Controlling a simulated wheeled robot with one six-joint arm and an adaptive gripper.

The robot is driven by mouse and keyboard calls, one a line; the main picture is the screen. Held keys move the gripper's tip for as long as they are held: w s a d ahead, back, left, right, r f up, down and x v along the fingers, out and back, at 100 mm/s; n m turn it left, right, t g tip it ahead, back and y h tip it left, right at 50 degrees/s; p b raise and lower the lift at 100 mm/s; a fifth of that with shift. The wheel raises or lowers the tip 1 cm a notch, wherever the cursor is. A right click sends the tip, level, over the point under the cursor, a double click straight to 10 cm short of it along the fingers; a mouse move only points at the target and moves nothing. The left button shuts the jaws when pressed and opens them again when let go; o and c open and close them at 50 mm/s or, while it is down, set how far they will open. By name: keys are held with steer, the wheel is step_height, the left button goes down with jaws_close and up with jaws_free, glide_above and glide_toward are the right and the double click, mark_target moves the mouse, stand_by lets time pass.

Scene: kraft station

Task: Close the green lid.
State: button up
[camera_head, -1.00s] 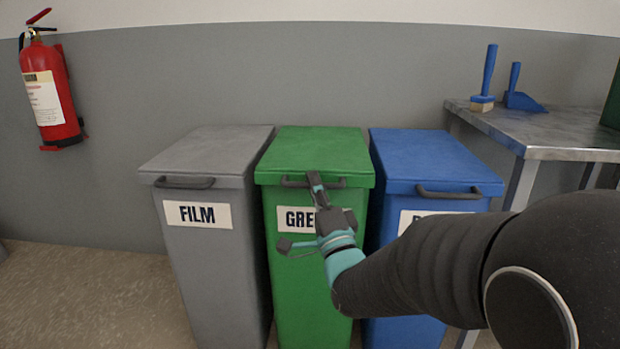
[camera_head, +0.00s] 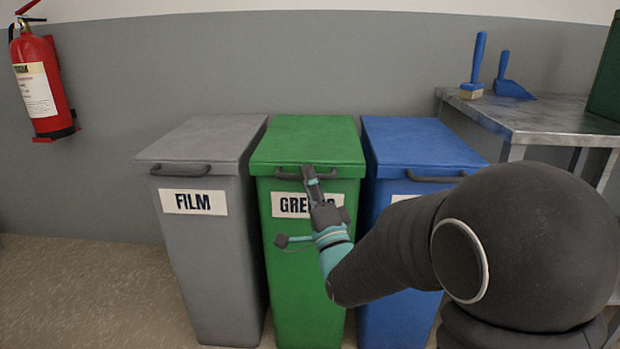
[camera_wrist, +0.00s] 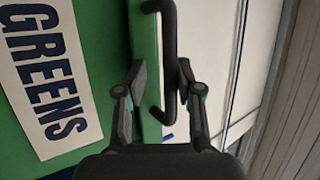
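The green lid (camera_head: 306,140) lies flat across the top of the green bin (camera_head: 300,260), which has a GREENS label. A dark handle (camera_head: 283,174) runs along the lid's front edge. My gripper (camera_head: 309,172) is at the right half of this handle, partly covering the label. In the wrist view, the handle (camera_wrist: 169,45) reaches in between the two fingers of my gripper (camera_wrist: 160,78). The fingers are apart, with gaps visible beside the handle. The lid's green edge (camera_wrist: 147,50) also shows between them. Contact with the handle cannot be told.
A grey FILM bin (camera_head: 205,255) stands close on the left and a blue bin (camera_head: 420,142) close on the right, both lids down. A fire extinguisher (camera_head: 42,85) hangs at left. Floor at left is clear.

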steer(key=shift+a+r, duration=0.15)
steer(key=shift+a, duration=0.05)
steer(key=v, duration=0.7)
steer(key=shift+s+f, duration=0.2)
steer(key=shift+d, duration=0.15)
